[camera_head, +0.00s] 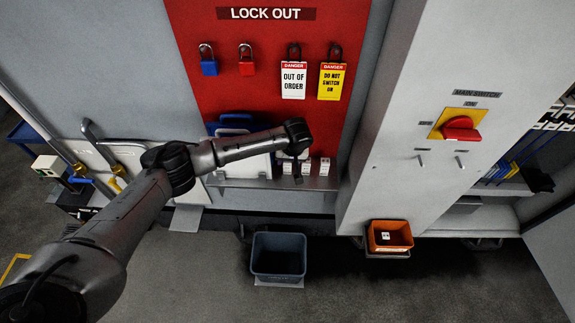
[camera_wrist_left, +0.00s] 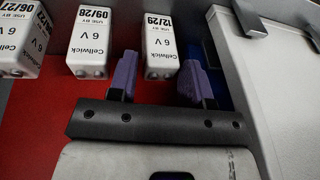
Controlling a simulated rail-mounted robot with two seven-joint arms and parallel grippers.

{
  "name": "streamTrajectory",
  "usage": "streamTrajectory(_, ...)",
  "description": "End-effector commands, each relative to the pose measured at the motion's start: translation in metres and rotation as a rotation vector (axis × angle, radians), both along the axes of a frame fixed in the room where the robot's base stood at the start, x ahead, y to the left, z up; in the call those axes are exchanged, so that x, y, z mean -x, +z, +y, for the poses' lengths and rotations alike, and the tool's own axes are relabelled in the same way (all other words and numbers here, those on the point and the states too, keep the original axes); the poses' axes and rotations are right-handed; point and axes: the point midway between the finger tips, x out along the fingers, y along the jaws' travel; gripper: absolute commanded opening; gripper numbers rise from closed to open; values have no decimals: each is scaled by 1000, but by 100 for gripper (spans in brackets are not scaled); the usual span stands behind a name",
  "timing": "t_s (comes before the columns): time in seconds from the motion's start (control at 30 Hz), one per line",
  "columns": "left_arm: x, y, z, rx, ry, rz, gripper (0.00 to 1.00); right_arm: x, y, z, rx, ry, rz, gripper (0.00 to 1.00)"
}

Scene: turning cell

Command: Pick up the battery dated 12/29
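Several white 6 V batteries show in a row in the left wrist view. The battery dated 12/29 (camera_wrist_left: 160,42) is the rightmost of them. The battery dated 09/28 (camera_wrist_left: 93,40) is beside it, and one dated 06/2-something (camera_wrist_left: 18,40) is at the left edge. My left gripper (camera_wrist_left: 159,66) is open, its purple fingers on either side of the near end of the 12/29 battery. Gaps show on both sides, and I see no contact. In the head view my left gripper (camera_head: 291,158) is over the shelf, partly hiding the small batteries. My right gripper is out of view.
The shelf (camera_head: 235,183) is below the red lockout board (camera_head: 265,80) with padlocks and tags. A white case (camera_wrist_left: 275,90) stands close to the gripper's right in the wrist view. A grey bin (camera_head: 278,256) and an orange bin (camera_head: 390,236) are below.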

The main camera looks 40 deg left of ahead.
Motion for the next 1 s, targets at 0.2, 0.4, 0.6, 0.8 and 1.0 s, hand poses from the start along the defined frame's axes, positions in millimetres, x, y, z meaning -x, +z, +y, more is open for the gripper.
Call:
streamTrajectory(0.2,0,0,0,0,0,0,24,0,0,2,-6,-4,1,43)
streamTrajectory(0.4,0,0,0,0,0,0,8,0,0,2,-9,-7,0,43)
streamTrajectory(0.6,0,1,0,0,0,0,7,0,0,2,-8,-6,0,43)
streamTrajectory(0.8,-1,21,0,0,0,-3,0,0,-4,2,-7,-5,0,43)
streamTrajectory(1.0,-1,57,0,1,0,-4,0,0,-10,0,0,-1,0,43)
